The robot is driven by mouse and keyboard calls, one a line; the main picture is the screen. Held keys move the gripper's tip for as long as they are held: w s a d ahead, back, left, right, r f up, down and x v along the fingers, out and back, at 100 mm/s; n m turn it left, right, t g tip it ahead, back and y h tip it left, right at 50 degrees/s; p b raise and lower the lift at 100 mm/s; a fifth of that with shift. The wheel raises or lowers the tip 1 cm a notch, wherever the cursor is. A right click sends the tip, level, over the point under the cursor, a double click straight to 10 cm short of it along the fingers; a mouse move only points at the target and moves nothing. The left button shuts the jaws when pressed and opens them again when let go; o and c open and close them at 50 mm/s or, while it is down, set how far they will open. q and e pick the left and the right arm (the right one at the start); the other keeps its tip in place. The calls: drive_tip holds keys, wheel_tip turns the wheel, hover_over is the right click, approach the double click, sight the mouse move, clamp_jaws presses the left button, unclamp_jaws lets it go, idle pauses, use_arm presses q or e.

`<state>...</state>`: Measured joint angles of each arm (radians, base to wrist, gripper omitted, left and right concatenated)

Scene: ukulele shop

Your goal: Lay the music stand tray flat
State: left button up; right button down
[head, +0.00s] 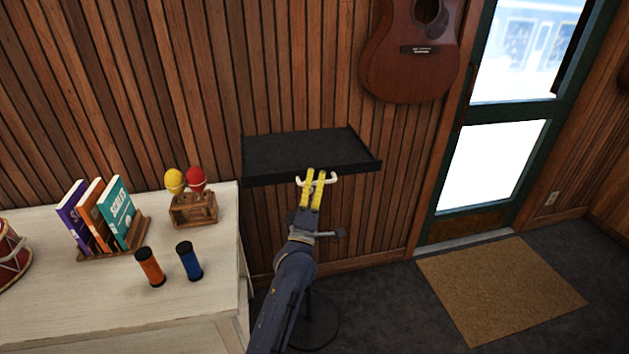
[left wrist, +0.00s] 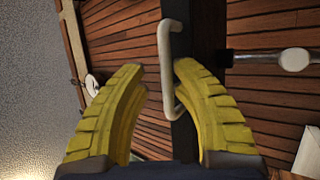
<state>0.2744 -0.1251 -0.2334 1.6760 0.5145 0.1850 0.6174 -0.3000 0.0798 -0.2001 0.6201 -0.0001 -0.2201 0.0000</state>
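The black music stand tray (head: 300,152) stands in front of the wood wall in the head view, its broad upper face showing and its lip toward me. It looks close to level, but I cannot tell its exact tilt. A pale handle (head: 332,181) is below the front lip; it also shows in the left wrist view (left wrist: 164,60). My left gripper (head: 318,174) is at the handle, its yellow fingers apart in the left wrist view (left wrist: 160,72). The handle runs between the fingertips, nearer the right one; a firm grip does not show. My right gripper is out of view.
A knob (head: 340,233) sticks out beside my left gripper. The stand's round base (head: 318,325) is on the floor. A pale cabinet (head: 85,295) with books, maracas and shakers is at left.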

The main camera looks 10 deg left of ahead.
use_arm(q)
drive_tip(key=shift+f, duration=0.2)
drive_tip(key=shift+s+f, duration=0.2)
drive_tip(key=shift+s, duration=0.05)
drive_tip(key=v, duration=1.1)
drive_tip(key=shift+s, duration=0.15)
drive_tip(key=shift+r, duration=0.1)
